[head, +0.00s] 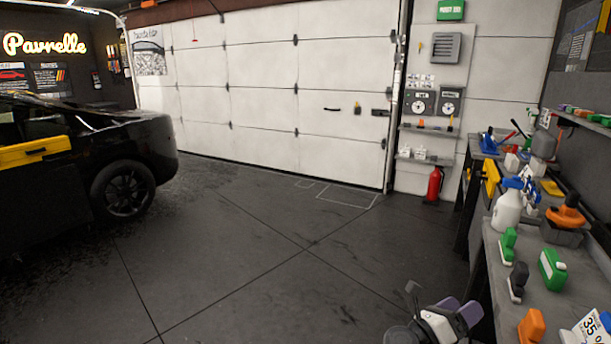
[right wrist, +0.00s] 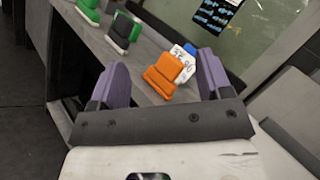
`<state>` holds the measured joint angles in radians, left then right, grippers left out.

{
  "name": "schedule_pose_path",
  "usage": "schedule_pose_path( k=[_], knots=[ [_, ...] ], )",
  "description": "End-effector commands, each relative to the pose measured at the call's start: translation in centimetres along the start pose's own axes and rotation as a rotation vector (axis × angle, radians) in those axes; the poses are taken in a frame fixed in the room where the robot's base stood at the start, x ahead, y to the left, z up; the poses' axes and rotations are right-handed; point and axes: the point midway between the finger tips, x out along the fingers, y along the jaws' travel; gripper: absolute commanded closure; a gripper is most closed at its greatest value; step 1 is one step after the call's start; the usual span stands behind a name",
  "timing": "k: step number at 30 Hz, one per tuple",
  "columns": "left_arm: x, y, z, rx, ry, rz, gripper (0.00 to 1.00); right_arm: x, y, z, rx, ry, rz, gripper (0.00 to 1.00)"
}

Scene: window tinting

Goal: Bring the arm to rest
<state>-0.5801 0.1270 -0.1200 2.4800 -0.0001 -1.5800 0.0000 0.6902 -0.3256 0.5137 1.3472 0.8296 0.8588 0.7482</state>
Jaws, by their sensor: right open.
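My right gripper (head: 459,309) is at the lower right of the head view, in front of the workbench (head: 481,275) and beside its near left edge. Its two purple fingers also show in the right wrist view (right wrist: 164,72), wide apart with nothing held between them. Beyond the fingers in that view, an orange tool (right wrist: 164,76) stands on the bench, apart from the gripper. My left gripper is not in view.
A black car (head: 125,180) stands at the left. The middle floor (head: 270,250) is clear. A fire extinguisher (head: 434,184) stands by the back wall.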

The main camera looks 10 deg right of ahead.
Motion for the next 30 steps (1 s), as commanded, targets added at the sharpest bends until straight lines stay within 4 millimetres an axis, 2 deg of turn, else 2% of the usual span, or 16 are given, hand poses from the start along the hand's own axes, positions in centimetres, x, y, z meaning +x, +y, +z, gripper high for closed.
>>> schedule_pose_path(
  k=[5, 9, 12, 17, 20, 23, 26, 30],
  knots=[
    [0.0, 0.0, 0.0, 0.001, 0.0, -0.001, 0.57, 0.1, 0.4, 6.0, -0.202, -0.343, 0.129, 0.28],
    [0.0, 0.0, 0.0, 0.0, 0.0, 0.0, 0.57, -1.3, -0.1, 10.7, -0.378, -0.629, 0.18, 0.28],
    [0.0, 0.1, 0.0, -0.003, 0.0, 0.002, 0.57, -2.7, -0.8, 13.4, -0.516, -0.832, 0.19, 0.28],
    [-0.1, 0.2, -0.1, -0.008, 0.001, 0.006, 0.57, -5.5, -2.5, 16.4, -0.76, -1.144, 0.171, 0.28],
    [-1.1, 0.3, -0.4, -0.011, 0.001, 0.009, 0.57, -7.2, -4.0, 17.1, -0.937, -1.326, 0.161, 0.28],
    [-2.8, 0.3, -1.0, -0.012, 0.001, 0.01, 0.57, -9.0, -5.5, 16.7, -1.13, -1.499, 0.166, 0.28],
    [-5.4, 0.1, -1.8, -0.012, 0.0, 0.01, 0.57, -10.6, -7.7, 15.4, -1.338, -1.659, 0.195, 0.28],
    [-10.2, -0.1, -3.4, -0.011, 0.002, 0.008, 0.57, -12.5, -11.7, 12.3, -1.608, -1.836, 0.287, 0.28]
  ],
)
